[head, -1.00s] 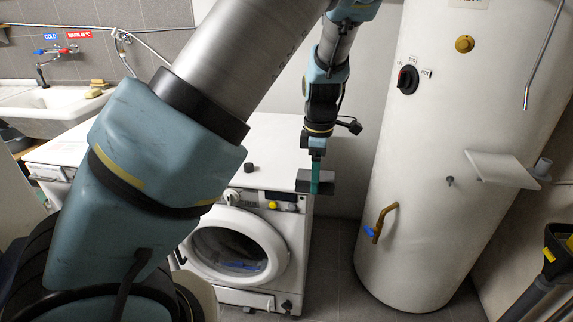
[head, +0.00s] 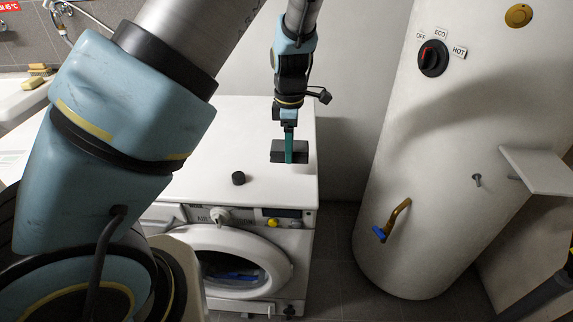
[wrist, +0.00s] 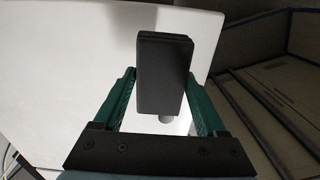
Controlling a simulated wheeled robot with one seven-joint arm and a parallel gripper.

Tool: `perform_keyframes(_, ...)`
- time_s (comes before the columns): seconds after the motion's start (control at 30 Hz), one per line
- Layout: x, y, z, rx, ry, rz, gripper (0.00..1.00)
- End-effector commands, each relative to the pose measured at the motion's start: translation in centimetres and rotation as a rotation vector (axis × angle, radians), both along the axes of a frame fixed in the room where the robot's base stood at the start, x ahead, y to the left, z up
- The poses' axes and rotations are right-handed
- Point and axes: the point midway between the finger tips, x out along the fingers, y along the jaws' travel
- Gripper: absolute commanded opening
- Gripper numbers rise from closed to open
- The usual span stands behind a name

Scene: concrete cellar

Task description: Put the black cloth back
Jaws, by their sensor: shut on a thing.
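The black cloth (head: 299,157) is a folded, block-like dark bundle. My gripper (head: 289,150) is shut on it, and in the head view it hangs near the right side of the white washing machine's top (head: 215,150). In the wrist view the cloth (wrist: 163,75) sits between the green fingers of my gripper (wrist: 165,105). I cannot tell whether the cloth touches the top or is held above it.
A small black round piece (head: 238,178) lies on the machine top. The machine door (head: 225,262) is at the front. A white tank (head: 430,170) stands to the right, with a brass tap (head: 394,220) and a small white shelf (head: 535,170). A sink (head: 15,100) is at the left.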

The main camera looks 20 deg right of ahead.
Motion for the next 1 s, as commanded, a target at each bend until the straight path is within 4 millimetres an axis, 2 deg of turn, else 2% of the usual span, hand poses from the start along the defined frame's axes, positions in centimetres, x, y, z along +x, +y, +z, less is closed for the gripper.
perform_keyframes(0.1, 0.0, 0.1, -2.0, 0.003, 0.002, 0.003, 0.29)
perform_keyframes(0.5, 0.0, 0.0, -6.7, 0.000, 0.001, 0.001, 0.29)
perform_keyframes(0.77, 0.0, -0.1, -7.2, -0.002, 0.000, 0.001, 0.29)
perform_keyframes(0.8, 0.0, 0.0, -7.2, -0.001, 0.000, 0.001, 0.76)
perform_keyframes(1.0, 0.0, 0.0, -7.2, -0.001, 0.000, 0.001, 0.99)
